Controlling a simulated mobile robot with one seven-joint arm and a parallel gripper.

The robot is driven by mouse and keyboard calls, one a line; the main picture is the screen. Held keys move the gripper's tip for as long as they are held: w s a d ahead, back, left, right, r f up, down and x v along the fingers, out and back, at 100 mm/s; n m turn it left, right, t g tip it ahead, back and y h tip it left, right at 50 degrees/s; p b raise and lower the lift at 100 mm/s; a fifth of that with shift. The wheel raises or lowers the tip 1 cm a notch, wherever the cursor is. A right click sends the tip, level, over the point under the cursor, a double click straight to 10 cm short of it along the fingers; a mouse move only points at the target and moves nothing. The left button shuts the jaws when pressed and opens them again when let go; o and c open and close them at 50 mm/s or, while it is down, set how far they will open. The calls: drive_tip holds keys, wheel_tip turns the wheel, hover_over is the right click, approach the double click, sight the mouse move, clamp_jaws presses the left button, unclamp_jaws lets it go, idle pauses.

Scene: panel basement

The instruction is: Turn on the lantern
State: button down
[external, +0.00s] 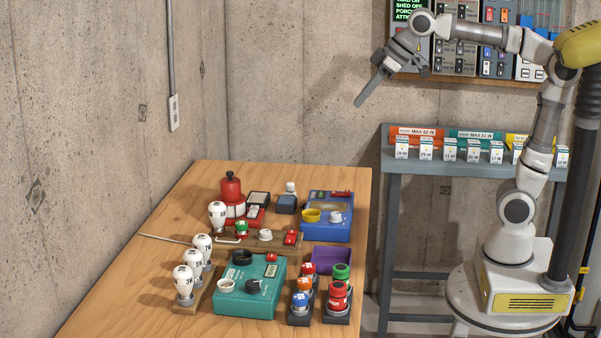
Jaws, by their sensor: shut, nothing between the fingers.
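A red object with a dark top and a pale band (231,187), which looks like the lantern, stands upright near the back left of the wooden table. No lit glow shows on it, and its switch is too small to make out. A white bulb (217,212) stands in front of it. My gripper (359,103) is shut and empty. It is high in the air, up and to the right of the lantern, pointing down and left, well apart from the table.
The wooden table (120,290) holds a teal box (225,300), a blue device (342,233), several numbered bulbs, a purple tray (331,258) and red, green and orange caps. A thin rod (165,238) lies at left. A grey shelf (392,163) with small boxes stands at right.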

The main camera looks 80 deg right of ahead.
drive_tip(key=w+d+f+t+b, duration=0.1)
drive_tip(key=w+d+f+b, duration=0.35)
drive_tip(key=w, duration=0.65)
drive_tip(key=w+d+f+t+b, duration=0.1)
drive_tip(key=w+d+b, duration=0.4)
drive_tip(key=w+d, duration=0.4)
wheel_tip(320, 180, down, 18)
drive_tip(key=w, duration=0.1)
drive_tip(key=shift+a+r, duration=0.15)
drive_tip(key=shift+a, duration=0.2)
drive_tip(key=shift+w, duration=0.1)
drive_tip(key=b, duration=0.2)
hover_over(253, 212)
drive_tip(key=s+d, duration=0.1)
drive_tip(key=s, duration=0.1)
wheel_tip(253, 212, down, 7)
drive_tip(key=shift+s+r, duration=0.1)
drive_tip(key=shift+r, duration=0.05)
drive_tip(key=f, duration=0.2)
drive_tip(key=shift+w+d+f, duration=0.25)
drive_tip(key=shift+d+f, duration=0.05)
drive_tip(key=shift+d+f+b, duration=0.15)
drive_tip(key=shift+f+b, duration=0.25)
drive_tip(key=shift+f, duration=0.4)
